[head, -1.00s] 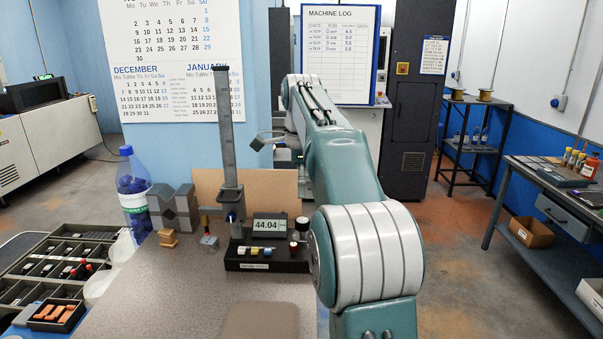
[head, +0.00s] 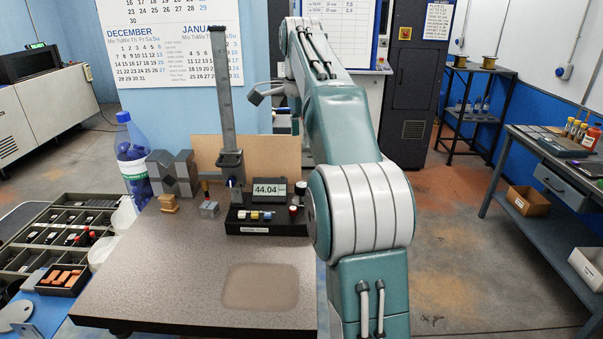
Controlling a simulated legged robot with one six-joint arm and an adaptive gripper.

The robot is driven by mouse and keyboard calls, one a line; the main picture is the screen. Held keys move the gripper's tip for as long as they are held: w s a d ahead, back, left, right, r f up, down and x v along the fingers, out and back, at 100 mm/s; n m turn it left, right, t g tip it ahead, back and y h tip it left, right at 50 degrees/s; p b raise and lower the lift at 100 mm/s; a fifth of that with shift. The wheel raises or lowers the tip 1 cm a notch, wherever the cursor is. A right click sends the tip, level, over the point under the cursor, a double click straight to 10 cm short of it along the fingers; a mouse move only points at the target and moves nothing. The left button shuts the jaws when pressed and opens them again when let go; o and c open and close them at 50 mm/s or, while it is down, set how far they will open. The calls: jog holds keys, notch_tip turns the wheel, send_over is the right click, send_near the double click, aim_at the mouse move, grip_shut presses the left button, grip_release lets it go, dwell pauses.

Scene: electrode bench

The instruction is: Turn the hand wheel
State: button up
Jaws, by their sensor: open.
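I cannot make out a hand wheel for certain in the head view. A tall grey column gauge (head: 223,95) with a sliding carriage (head: 231,163) stands upright at the back of the bench. Beside it, a black base (head: 266,228) carries a display (head: 270,190) reading 44.04, coloured buttons and small knobs. My gripper (head: 265,93) seems to be mostly hidden behind my arm; only a dark grey part shows at the arm's left edge, right of the column and apart from it. Its fingertips and whatever is in front of them are hidden.
The bench top (head: 170,285) is clear in front, with a brown pad (head: 261,287) on it. A bottle (head: 133,165), V-blocks (head: 173,173) and a small grey block (head: 209,208) stand at the left back. A compartment tray (head: 55,235) lies left. A side bench (head: 550,165) stands right.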

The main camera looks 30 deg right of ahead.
notch_tip(320, 180, down, 12)
jog(key=n, duration=2.8)
jog(key=shift+r, duration=0.1)
jog(key=shift+s, duration=0.1)
jog(key=c, duration=1.2)
